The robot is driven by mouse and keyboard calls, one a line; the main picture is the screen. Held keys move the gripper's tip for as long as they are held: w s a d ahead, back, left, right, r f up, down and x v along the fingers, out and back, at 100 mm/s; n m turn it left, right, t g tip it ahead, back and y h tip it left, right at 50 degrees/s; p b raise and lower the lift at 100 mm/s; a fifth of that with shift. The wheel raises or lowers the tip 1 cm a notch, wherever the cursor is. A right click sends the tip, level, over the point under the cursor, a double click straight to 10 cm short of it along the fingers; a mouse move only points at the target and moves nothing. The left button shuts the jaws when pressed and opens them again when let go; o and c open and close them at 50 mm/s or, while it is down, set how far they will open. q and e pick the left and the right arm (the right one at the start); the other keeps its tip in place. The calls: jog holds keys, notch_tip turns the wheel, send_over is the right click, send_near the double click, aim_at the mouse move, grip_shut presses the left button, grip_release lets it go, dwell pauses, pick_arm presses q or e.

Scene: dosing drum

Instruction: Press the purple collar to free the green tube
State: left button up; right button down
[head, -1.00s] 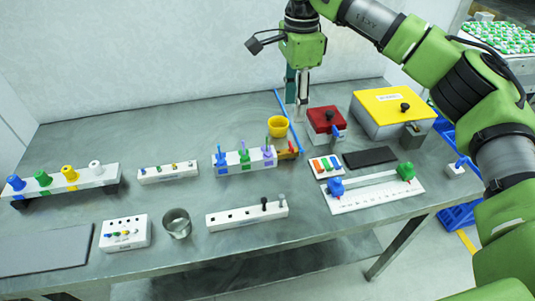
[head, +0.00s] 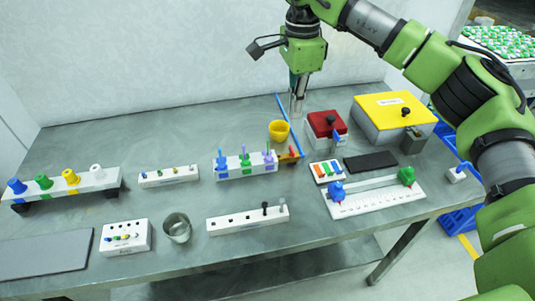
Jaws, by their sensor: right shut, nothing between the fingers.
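A white block (head: 234,172) in the middle of the bench holds a row of blue, green and purple collars with thin tubes standing up in them. The purple collar (head: 269,156) is at the block's right end, and the green tube (head: 267,145) stands upright in it. My right gripper (head: 297,114) points down, behind and to the right of the block, above the blue rod near the yellow cup. It is shut and empty, apart from the collar and the tube. My left gripper is not in view.
The yellow cup (head: 279,131) stands just behind the purple collar. A red-lidded box (head: 326,123) is right of my gripper, and a blue rod (head: 285,112) lies under it. Small orange-red parts (head: 290,156) touch or nearly touch the block's right end.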

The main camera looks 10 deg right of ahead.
dwell(0.9)
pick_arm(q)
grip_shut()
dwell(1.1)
